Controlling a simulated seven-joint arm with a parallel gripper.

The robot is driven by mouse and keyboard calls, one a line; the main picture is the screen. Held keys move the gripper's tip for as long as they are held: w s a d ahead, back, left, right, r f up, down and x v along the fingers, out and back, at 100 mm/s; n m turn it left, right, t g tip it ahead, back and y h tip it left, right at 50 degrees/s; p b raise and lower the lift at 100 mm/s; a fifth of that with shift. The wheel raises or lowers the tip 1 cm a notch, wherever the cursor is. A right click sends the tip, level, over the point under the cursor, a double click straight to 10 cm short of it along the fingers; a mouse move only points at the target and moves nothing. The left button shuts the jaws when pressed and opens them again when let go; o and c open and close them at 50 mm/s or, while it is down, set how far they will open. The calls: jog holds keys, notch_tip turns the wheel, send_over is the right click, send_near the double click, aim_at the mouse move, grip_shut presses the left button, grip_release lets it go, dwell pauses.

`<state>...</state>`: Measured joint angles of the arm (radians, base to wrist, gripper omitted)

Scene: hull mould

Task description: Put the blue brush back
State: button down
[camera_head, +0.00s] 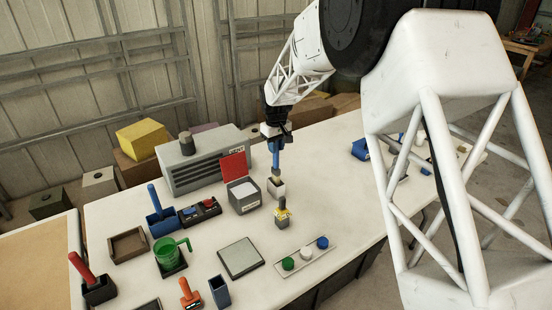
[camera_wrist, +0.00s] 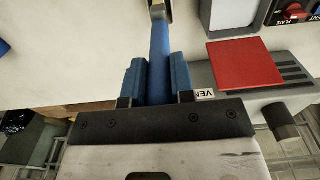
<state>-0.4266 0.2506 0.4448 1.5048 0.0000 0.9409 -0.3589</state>
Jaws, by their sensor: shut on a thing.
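My gripper (camera_head: 274,137) is shut on the blue brush (camera_head: 276,158), which hangs upright below it with its head down. The brush head is at a small white-topped block or cup (camera_head: 277,190); I cannot tell whether it is inside, touching or just above. In the wrist view the brush's blue handle (camera_wrist: 160,45) runs between the two blue finger pads of my gripper (camera_wrist: 155,75), and its pale collar shows at the top edge. A slate-blue open holder (camera_head: 220,292) stands empty-looking at the front of the table. A blue holder with a blue handle (camera_head: 160,218) stands at the left.
A grey box with an open red lid (camera_head: 240,195) stands close left of the brush. A grey vented machine (camera_head: 200,160) is behind. A yellow-topped item (camera_head: 282,214), a strip with coloured buttons (camera_head: 305,258), a green mug (camera_head: 168,256) and a red-handled tool (camera_head: 97,285) stand nearer.

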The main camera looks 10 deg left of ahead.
aim_at(276, 157)
jog(key=shift+f, duration=2.6)
jog(key=c, duration=1)
grip_release()
jog(key=shift+o, duration=0.2)
notch_tip(276, 157, up, 12)
jog(key=shift+r, duration=0.1)
